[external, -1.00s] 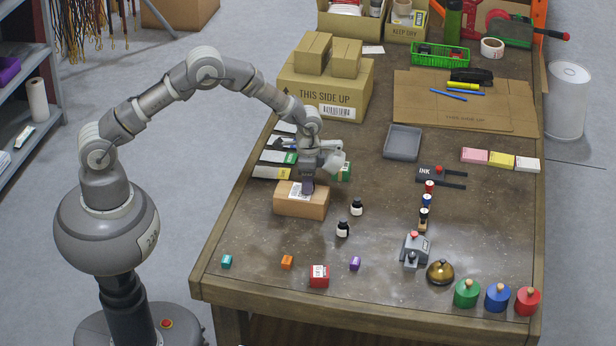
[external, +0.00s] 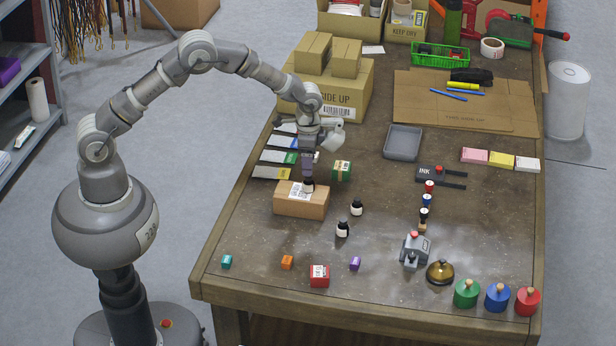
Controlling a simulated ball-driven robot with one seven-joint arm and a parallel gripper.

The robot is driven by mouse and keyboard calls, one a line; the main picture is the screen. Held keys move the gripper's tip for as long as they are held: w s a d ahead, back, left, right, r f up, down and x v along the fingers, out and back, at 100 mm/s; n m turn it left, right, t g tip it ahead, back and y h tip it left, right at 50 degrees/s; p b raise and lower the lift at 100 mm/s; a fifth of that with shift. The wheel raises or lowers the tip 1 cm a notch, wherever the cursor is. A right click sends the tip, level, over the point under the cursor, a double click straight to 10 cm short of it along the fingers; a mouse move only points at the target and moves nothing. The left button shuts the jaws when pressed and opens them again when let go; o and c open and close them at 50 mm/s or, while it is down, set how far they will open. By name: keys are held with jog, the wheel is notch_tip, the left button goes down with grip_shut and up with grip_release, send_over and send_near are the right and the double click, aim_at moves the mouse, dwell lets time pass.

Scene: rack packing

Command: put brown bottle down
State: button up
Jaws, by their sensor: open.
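A small dark bottle (external: 308,187) appears to stand upright on top of the brown cardboard box (external: 289,206), toward its far right edge; at this size I cannot tell brown from black. My gripper (external: 308,176) is right above it, pointing down, and open. The gap between fingertips and bottle is too small to judge. Two more dark bottles with white labels stand upright on the table to the right of the box, one farther back (external: 356,208) and one nearer (external: 342,230).
A grey tray (external: 403,143) lies farther right. Small coloured blocks, including a red one (external: 319,276), line the front. Bare table surrounds the two bottles.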

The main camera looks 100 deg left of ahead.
jog(key=w+d+r+t+y, duration=0.1)
jog(key=w+d+r+t, duration=0.3)
jog(key=r, duration=0.9)
jog(key=s+d+r+m+t+p, duration=0.1)
jog(key=d+r, duration=0.5)
jog(key=r, duration=0.8)
jog(key=w+d+r+t+y, duration=0.1)
jog(key=w+d+r+t, duration=0.15)
jog(key=d+r, duration=0.7)
jog(key=s+d+r+t, duration=0.2)
jog(key=s+r, duration=0.3)
jog(key=r, duration=0.4)
jog(key=s+d+r+t+h, duration=0.1)
jog(key=s+d+r+t, duration=0.2)
jog(key=r, duration=0.7)
jog(key=s+d+r+t+h, duration=0.1)
jog(key=s+d+r+t, duration=0.2)
jog(key=s+r, duration=0.5)
notch_tip(320, 180, up, 2)
jog(key=shift+r+m, duration=0.1)
jog(key=shift+m, duration=0.3)
jog(key=shift+s, duration=0.1)
jog(key=shift+o, duration=0.5)
notch_tip(320, 180, down, 4)
jog(key=b, duration=0.4)
jog(key=shift+f, duration=0.25)
jog(key=shift+r, duration=0.2)
